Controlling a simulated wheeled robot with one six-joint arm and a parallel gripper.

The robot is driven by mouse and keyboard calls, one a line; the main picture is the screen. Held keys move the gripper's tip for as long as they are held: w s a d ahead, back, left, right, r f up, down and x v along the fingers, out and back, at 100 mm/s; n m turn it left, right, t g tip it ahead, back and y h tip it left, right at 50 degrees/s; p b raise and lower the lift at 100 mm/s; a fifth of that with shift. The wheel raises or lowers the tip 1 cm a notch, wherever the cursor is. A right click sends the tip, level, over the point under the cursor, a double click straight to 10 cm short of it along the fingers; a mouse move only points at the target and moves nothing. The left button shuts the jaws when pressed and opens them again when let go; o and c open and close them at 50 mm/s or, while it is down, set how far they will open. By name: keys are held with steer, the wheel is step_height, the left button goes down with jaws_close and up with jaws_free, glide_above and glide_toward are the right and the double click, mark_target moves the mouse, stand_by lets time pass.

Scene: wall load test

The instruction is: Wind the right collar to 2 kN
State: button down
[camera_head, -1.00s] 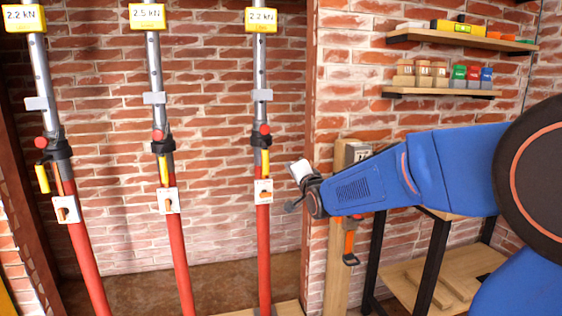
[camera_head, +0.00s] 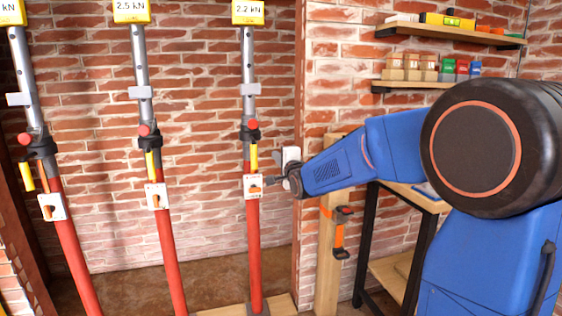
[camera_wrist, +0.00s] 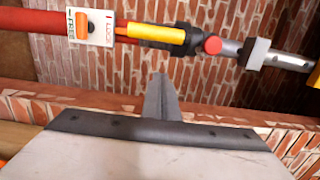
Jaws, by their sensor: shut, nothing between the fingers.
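The right prop (camera_head: 253,240) has a red lower tube and a grey upper tube, and its yellow display (camera_head: 249,12) reads 2.2 kN. Its black collar (camera_head: 249,138) has a red knob (camera_head: 252,125) and a yellow handle (camera_head: 254,157) hanging down. A white plate (camera_head: 253,187) with an orange mark sits below. My gripper (camera_head: 271,182) is shut and empty, just right of the plate. In the wrist view a prop crosses the top, with the yellow handle (camera_wrist: 156,35), red knob (camera_wrist: 212,45) and plate (camera_wrist: 91,27); my gripper (camera_wrist: 160,85) points at it, apparently apart from it.
The middle prop (camera_head: 171,240), reading 2.5 kN, and a left prop (camera_head: 77,255), its display cut off, stand to the left. A wooden post (camera_head: 329,250) with an orange-handled tool, a bench and shelves (camera_head: 450,36) are at right.

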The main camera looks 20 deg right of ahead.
steer(key=w+a, duration=0.1)
steer(key=a, duration=0.1)
steer(key=w+a, duration=0.2)
steer(key=shift+w+a, duration=0.1)
steer(key=shift+w, duration=0.2)
steer(key=shift+a, duration=0.1)
steer(key=shift+a, duration=0.8)
